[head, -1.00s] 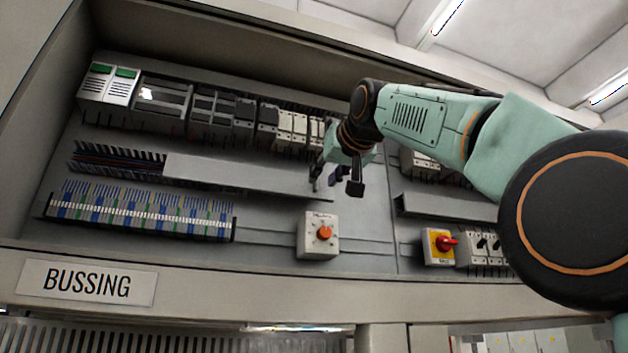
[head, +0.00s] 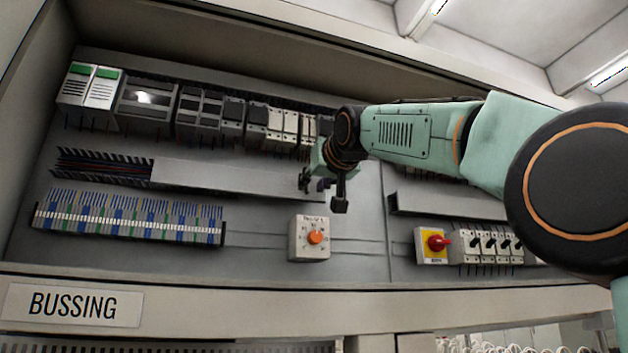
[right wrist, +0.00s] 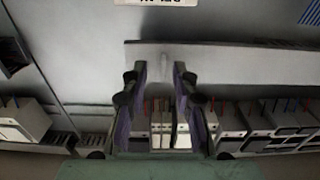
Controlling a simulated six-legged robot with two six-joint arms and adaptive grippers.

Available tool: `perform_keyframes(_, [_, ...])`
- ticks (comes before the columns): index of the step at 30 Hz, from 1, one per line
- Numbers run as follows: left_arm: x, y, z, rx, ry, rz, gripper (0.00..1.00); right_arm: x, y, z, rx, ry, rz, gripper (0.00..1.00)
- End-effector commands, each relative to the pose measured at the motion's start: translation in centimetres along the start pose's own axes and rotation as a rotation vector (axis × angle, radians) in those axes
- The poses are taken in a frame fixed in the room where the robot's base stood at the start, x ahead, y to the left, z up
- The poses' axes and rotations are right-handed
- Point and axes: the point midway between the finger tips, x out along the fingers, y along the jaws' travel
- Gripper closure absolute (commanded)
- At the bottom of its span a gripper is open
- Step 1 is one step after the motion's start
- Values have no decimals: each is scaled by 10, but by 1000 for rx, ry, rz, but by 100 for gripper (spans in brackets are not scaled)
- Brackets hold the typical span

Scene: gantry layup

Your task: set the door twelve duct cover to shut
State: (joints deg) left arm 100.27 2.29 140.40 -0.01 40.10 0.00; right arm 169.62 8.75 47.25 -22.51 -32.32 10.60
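The duct cover (head: 220,178) is a long plain grey strip on the wiring duct in the head view. The duct's left end (head: 100,168) is uncovered, with slotted teeth and dark wires showing. My right gripper (head: 323,193) is at the cover's right end, its two fingers apart. In the right wrist view the cover (right wrist: 240,58) runs off to the right, and the open gripper (right wrist: 160,72) has its fingertips over the cover's left part in that picture. A small pale upright piece shows between the fingers. I cannot tell whether they touch it. My left gripper is not in view.
A row of modules and breakers (head: 200,115) sits above the duct, and a terminal strip (head: 130,217) below. A box with an orange knob (head: 309,238) is below the gripper. A yellow and red switch (head: 432,246) stands to the right. Another duct (head: 445,206) lies right of a panel seam.

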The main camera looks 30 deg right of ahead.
Motion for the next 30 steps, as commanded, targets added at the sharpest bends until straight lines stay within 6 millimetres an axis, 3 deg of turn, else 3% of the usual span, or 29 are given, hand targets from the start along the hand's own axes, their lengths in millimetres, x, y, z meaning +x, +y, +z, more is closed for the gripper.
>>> perform_keyframes(2, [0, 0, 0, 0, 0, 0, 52, 0, -1, 1, -1, -2, 0, 73])
perform_keyframes(12, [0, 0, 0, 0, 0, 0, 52, 0, -1, 1, -1, -1, 0, 100])
perform_keyframes(30, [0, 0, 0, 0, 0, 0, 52, 0, -1, -1, -1, 2, 0, 100])
